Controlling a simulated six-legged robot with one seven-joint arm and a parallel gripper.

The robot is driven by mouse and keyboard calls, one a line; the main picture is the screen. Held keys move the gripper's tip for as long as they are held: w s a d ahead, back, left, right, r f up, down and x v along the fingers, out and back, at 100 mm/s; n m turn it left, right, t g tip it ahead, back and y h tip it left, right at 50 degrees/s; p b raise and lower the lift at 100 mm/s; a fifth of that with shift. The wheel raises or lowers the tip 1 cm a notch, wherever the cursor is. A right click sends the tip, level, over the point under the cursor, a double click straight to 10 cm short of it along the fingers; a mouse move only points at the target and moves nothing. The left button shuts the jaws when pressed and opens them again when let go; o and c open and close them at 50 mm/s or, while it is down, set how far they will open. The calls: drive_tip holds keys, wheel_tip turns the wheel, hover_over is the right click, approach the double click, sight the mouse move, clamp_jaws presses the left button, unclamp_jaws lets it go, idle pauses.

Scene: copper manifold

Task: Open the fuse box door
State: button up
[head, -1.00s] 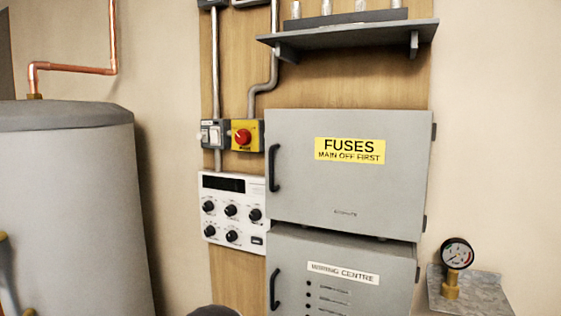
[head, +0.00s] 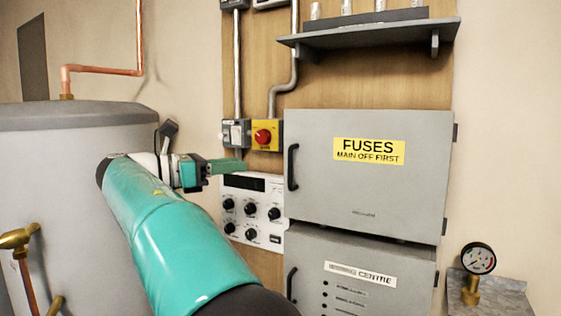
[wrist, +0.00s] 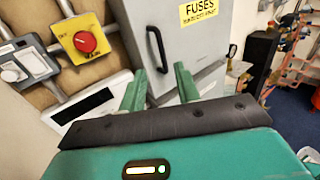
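The fuse box door (head: 370,190) is a flat grey panel with a yellow FUSES label, and it is closed. Its black bar handle (head: 292,167) is upright on the left edge, and hinges show on the right. My gripper (head: 240,166) is left of the handle, its green fingers pointing right. In the wrist view the gripper (wrist: 158,82) is open, with two green fingers apart and nothing held. The handle (wrist: 157,48) appears between and beyond the fingertips there, apart from them. The fuse box door also shows in the wrist view (wrist: 190,50).
A red button on a yellow box (head: 265,137) and a white switch (head: 236,133) are left of the door. A white control panel (head: 250,210) is below them. The wiring centre box (head: 350,255) is underneath, a shelf (head: 370,38) above. A grey tank (head: 75,140) stands left.

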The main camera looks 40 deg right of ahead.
drive_tip(key=x, duration=1.2)
drive_tip(key=shift+d, duration=0.35)
drive_tip(key=shift+s, duration=0.15)
drive_tip(key=shift+c, duration=0.2)
clamp_jaws()
